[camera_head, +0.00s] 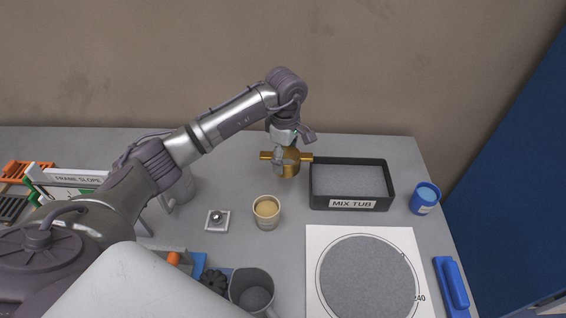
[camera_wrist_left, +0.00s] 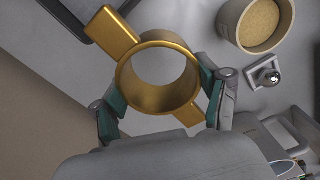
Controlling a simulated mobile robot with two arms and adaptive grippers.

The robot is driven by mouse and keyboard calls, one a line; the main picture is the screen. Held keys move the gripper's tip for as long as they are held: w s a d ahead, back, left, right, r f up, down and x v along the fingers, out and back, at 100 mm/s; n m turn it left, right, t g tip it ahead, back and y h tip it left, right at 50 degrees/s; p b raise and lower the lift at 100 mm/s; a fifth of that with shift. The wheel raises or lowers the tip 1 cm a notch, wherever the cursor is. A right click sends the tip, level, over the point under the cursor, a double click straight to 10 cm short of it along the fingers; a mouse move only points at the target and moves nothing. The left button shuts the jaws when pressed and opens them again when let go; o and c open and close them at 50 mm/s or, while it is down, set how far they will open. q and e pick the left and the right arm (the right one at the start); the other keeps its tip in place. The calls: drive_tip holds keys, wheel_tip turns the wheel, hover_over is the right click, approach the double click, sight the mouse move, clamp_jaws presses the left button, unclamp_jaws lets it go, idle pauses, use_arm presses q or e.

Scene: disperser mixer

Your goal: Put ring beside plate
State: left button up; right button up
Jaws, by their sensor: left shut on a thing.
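The ring is a brass-coloured open cylinder with two side lugs. In the head view the ring (camera_head: 289,168) is under my left gripper (camera_head: 287,152), just left of the black tub. In the left wrist view the ring (camera_wrist_left: 187,70) is between the green-padded fingers of my left gripper (camera_wrist_left: 160,92), which is shut on it. I cannot tell how high it is above the table. The plate (camera_head: 315,243) is a white square with a grey disc marked on it, at the front right. My right gripper is not in view.
The black MIX TUB (camera_head: 320,196) holds grey material. A beige cup (camera_head: 267,222) stands left of the plate. A blue cup (camera_head: 424,207) and a blue-handled tool (camera_head: 456,284) are at the right edge.

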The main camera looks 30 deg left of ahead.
use_arm(q)
wheel_tip(320, 180, down, 4)
drive_tip(key=shift+s+a+r+p, duration=0.1)
drive_tip(key=shift+a+p, duration=0.05)
drive_tip(key=shift+p, duration=0.7)
drive_tip(key=shift+f, duration=0.25)
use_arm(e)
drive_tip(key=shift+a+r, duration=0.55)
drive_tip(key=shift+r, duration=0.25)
use_arm(q)
drive_tip(key=shift+f+b, duration=0.25)
drive_tip(key=shift+b, duration=0.15)
drive_tip(key=shift+f+b, duration=0.4)
drive_tip(key=o, duration=1.4)
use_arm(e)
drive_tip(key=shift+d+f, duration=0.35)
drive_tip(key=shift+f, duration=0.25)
